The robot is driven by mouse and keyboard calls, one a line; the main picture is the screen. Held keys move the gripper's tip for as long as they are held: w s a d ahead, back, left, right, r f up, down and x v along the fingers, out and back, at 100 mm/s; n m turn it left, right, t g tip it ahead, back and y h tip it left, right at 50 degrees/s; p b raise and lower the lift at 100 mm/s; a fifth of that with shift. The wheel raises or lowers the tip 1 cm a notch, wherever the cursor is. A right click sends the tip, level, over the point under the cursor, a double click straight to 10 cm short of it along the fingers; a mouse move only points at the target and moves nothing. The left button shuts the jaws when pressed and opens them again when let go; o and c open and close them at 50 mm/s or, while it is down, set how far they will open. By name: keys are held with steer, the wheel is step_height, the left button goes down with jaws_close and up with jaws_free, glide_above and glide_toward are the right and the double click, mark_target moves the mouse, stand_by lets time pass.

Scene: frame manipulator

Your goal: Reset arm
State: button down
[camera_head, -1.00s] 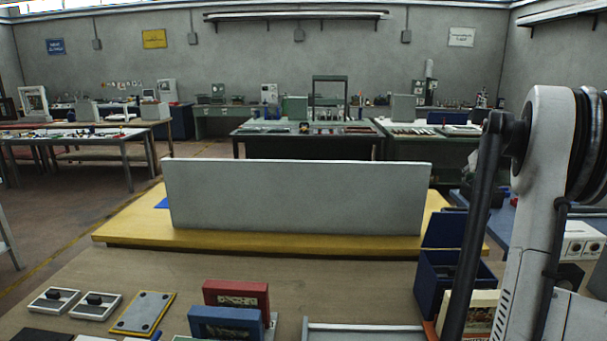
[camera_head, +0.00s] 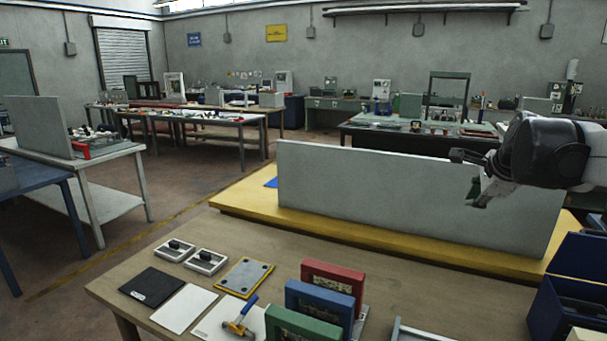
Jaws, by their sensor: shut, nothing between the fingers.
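My gripper (camera_head: 468,178) is at the right of the head view, at the end of a dark wrist. It is raised in front of the grey upright panel (camera_head: 400,190). It points left and is shut, with nothing held. It touches nothing that I can see. The rest of my arm is mostly out of the frame to the right.
The wooden table (camera_head: 150,275) below holds red (camera_head: 333,276), blue (camera_head: 318,302) and green (camera_head: 300,326) frames, a yellow-edged plate (camera_head: 243,277) and a yellow-and-blue tool (camera_head: 240,318). A dark blue bin (camera_head: 560,305) stands right. The air left of my gripper is clear.

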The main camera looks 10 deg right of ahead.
steer(key=s+a+f+n+b, duration=0.1)
steer(key=s+a+f+n, duration=0.1)
steer(key=s+a+n, duration=0.3)
steer(key=s+a+f+n+y, duration=0.1)
steer(key=a+f+n, duration=0.1)
steer(key=a, duration=0.6)
steer(key=s+a+f+n+b, duration=0.1)
steer(key=s+a+f+n, duration=0.1)
steer(key=s+a+n, duration=0.3)
steer(key=s+a+f+n+y+b, duration=0.1)
steer(key=s+a+f+n, duration=0.9)
steer(key=a, duration=0.2)
steer(key=shift+f+n+g, duration=0.35)
steer(key=shift+n+g, duration=0.05)
steer(key=shift+a, duration=0.1)
